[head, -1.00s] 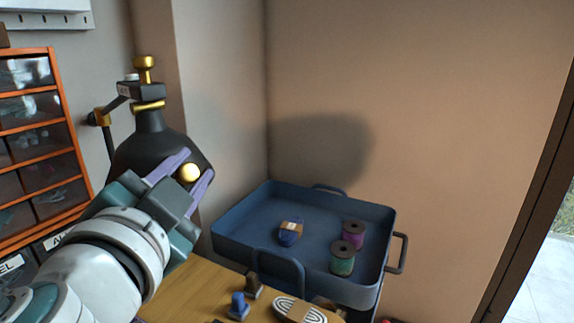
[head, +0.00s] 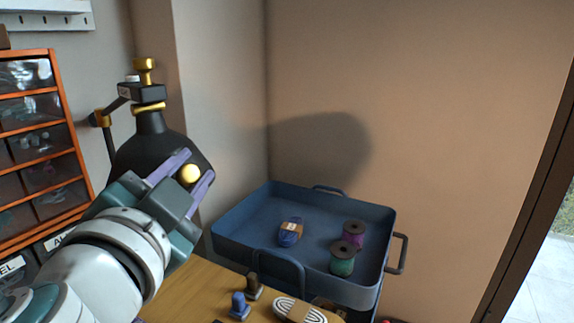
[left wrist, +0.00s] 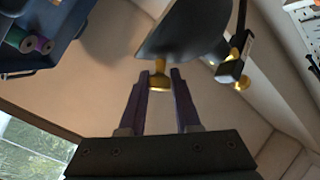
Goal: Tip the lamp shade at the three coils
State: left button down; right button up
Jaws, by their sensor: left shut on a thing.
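The black lamp shade (head: 147,148) with gold trim hangs from its jointed arm at the left in the head view. It also fills the top middle of the left wrist view (left wrist: 185,32). My left gripper (head: 194,167) is shut on the shade's gold knob (head: 190,174), which sits between the purple fingertips in the left wrist view (left wrist: 160,82). The shade's opening looks tilted toward the lower right. Three coils lie in the blue tray: a blue one with a tan band (head: 290,232), a purple spool (head: 354,234) and a green spool (head: 342,260). My right gripper is not in view.
The blue tray (head: 240,212) has raised walls and handles and stands against the wall corner. A wooden table (head: 195,283) in front holds stamps (head: 239,306) and a banded white cord bundle (head: 300,311). Orange-framed drawers (head: 45,150) stand at the left.

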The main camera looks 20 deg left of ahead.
pick_arm(q)
jog(key=r+n+g+p, duration=0.1)
jog(key=p, duration=0.2)
jog(key=d+r+n+h+p, duration=0.1)
jog(key=p, duration=0.3)
jog(key=r+n+g+p, duration=0.1)
jog(key=r+p, duration=0.1)
jog(key=p, duration=0.1)
jog(key=shift+s+d+g+h, duration=0.3)
jog(key=shift+d+h, duration=0.1)
jog(key=c, duration=0.9)
grip_release()
jog(key=shift+s, duration=0.1)
jog(key=shift+b+v, duration=0.75)
jog(key=shift+v, duration=4.15)
